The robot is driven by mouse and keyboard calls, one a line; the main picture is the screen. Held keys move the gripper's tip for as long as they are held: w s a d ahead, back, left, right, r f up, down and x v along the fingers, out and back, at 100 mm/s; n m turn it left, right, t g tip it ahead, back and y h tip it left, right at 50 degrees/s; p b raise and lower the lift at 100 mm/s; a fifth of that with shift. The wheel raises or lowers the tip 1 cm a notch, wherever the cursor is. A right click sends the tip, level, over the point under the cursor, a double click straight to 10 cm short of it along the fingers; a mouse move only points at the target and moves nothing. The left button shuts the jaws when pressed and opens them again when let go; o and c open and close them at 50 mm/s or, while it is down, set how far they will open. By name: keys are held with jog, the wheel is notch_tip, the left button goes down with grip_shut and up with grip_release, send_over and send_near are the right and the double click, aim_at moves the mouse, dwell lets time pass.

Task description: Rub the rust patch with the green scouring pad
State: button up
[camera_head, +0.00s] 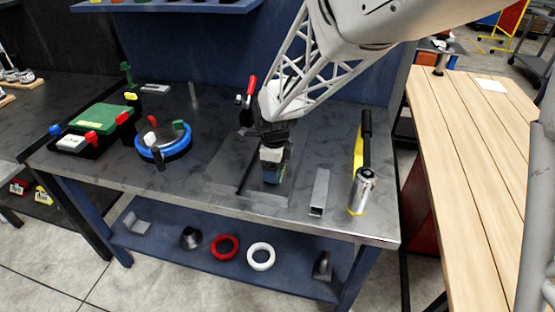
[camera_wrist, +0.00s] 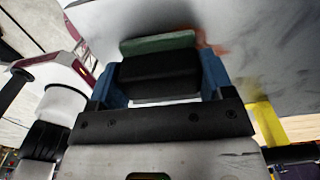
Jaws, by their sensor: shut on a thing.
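My gripper (camera_head: 273,176) is low over the workbench's middle, pointing down. In the wrist view its blue fingers (camera_wrist: 160,78) are shut on the black block of the green scouring pad (camera_wrist: 158,43). The pad's green face is at the far side of the block, against or very near a grey metal surface (camera_wrist: 265,50). The rust patch (camera_wrist: 214,46) is a faint reddish-orange smear on that surface, just right of the pad; part of it may be hidden behind the pad and finger. I cannot tell whether the pad touches it. The head view does not show the patch clearly.
A red-handled clamp (camera_head: 250,90) stands behind my gripper. A grey metal channel (camera_head: 319,192) and a silver cylinder (camera_head: 362,190) lie to the right. A blue ring fixture (camera_head: 163,142) and a green-topped box (camera_head: 103,118) stand left. The bench's front edge (camera_head: 300,226) is near.

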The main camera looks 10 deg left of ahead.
jog(key=shift+s+f, duration=0.15)
jog(key=shift+s, duration=1.1)
jog(key=shift+w, duration=5.35)
jog(key=shift+s, duration=5.35)
jog(key=shift+r, duration=4.3)
